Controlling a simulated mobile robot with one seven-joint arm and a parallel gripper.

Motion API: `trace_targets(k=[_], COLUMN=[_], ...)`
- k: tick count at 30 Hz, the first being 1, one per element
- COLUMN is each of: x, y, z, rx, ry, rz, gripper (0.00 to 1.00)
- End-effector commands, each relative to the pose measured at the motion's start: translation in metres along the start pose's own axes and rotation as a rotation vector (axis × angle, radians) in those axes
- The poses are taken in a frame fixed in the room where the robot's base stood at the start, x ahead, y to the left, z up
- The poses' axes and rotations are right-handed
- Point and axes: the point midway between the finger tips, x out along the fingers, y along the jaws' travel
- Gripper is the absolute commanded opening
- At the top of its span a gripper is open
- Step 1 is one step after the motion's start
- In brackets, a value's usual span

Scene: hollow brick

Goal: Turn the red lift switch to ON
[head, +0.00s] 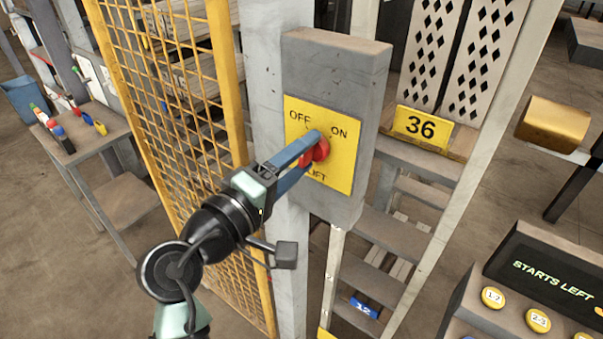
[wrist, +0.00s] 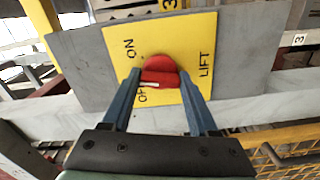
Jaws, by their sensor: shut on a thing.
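The red lift switch (head: 321,151) is a round knob on a yellow plate (head: 341,172) marked OFF, ON and LIFT. The plate is on the front of a grey box (head: 335,65). My gripper (head: 312,147) is shut on the red switch, with its blue fingers on either side of the knob. In the wrist view the red switch (wrist: 160,69) sits between the two fingertips. A pale mark on the knob shows on the side near the OFF lettering. One finger hides part of the switch in the head view.
A yellow mesh fence (head: 180,120) stands left of the grey box. Shelving with a yellow 36 sign (head: 422,127) is behind on the right. A panel with several yellow buttons (head: 538,320) is at the lower right. A side table (head: 85,135) stands at far left.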

Motion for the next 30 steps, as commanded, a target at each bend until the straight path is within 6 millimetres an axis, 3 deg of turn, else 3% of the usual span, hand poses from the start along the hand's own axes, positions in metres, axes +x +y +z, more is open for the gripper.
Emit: trace_targets(k=[15,30], x=[-0.0004,-0.0004], y=[-0.0046,-0.0018], z=[0.0004,-0.0003], rx=[0.43,0.578], ry=[0.0,-0.001], rz=[-0.002,-0.003], gripper=[0.04,0.04])
